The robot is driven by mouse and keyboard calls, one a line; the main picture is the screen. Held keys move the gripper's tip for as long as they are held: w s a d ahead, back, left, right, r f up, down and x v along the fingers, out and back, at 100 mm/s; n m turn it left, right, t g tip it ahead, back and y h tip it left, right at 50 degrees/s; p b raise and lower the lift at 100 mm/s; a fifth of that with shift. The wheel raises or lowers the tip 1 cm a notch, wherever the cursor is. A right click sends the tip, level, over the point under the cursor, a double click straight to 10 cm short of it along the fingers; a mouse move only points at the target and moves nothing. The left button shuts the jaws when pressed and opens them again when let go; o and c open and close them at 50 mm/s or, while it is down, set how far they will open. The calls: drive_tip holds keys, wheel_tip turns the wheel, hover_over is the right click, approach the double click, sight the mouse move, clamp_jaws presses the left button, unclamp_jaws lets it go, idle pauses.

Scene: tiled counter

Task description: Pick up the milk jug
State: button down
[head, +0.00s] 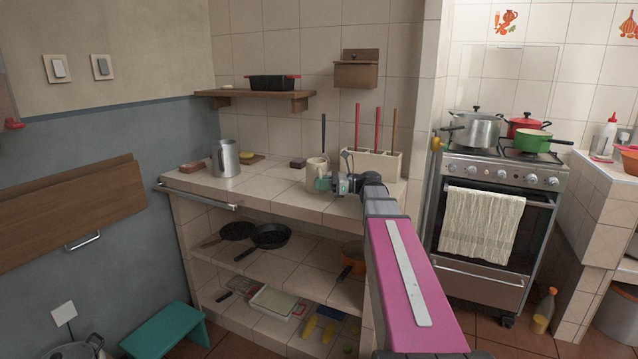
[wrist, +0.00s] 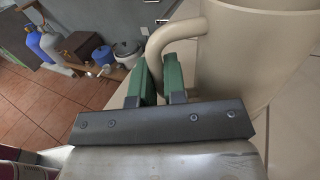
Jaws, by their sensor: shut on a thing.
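The milk jug, a cream-coloured vessel with a loop handle, stands upright at the tiled counter (head: 270,190) in the head view (head: 317,163), partly hidden by my gripper. In the wrist view the jug (wrist: 262,50) fills the upper right, its handle (wrist: 172,36) reaching between my green fingers. My gripper (head: 326,184) is shut on the handle; the fingers also show in the wrist view (wrist: 159,80). I cannot tell whether the base touches the counter.
A grey metal pitcher (head: 225,160) stands to the left on the counter. A cream holder (head: 375,163) with upright red-handled tools is close behind my wrist. A small dark block (head: 298,163) lies behind the jug. The counter between pitcher and jug is mostly clear.

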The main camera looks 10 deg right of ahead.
sight(321, 173)
drive_tip(key=shift+r, duration=0.6)
wheel_tip(321, 173, up, 3)
drive_tip(key=shift+f, duration=0.2)
drive_tip(key=s+a+r, duration=0.7)
drive_tip(key=a, duration=0.2)
drive_tip(key=shift+s, duration=0.3)
drive_tip(key=shift+r, duration=0.1)
